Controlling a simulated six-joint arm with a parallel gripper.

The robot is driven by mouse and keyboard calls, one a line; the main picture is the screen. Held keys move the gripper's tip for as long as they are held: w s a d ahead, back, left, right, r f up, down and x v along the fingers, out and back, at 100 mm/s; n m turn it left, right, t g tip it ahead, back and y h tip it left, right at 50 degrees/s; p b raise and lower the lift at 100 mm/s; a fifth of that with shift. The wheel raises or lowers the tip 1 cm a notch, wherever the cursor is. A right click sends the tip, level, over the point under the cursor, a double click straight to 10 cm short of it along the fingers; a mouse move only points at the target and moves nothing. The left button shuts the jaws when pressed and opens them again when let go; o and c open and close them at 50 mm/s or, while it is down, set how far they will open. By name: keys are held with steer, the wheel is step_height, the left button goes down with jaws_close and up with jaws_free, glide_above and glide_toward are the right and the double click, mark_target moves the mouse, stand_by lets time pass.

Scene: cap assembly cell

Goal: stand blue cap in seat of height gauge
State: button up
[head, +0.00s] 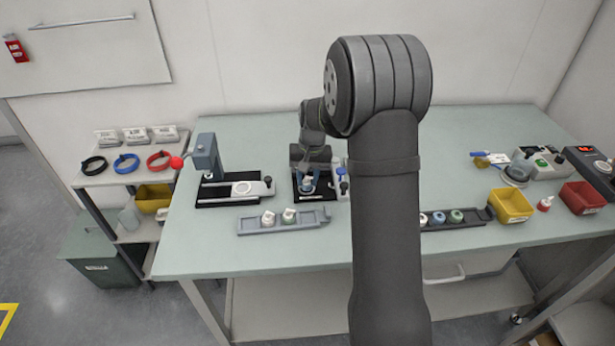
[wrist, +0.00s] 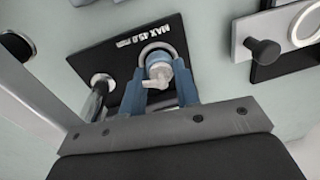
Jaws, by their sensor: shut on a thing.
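My gripper (wrist: 161,84) has its blue fingers shut on the blue cap (wrist: 157,69), which shows a pale top and a blue edge. The cap is at the round grey seat (wrist: 152,46) on the black plate of the height gauge (wrist: 118,58), marked "MAX 45.0 mm". I cannot tell whether the cap's bottom rests fully in the seat. In the head view my gripper (head: 308,184) is low over the gauge's black base (head: 318,197), and fingers hide part of the cap.
A press (head: 206,158) with a red knob stands left of the gauge. A grey tray (head: 284,228) with two pale caps lies in front. Another tray (head: 470,223) holds several caps, partly behind my arm. Yellow (head: 512,205) and red bins stand right. The back of the table is clear.

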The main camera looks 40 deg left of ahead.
steer(key=shift+f, duration=0.1)
stand_by(0.3)
steer(key=o, duration=0.7)
steer(key=shift+o, duration=0.2)
steer(key=shift+r, duration=3.55)
steer(key=shift+f, duration=3.5)
steer(key=shift+r, duration=0.15)
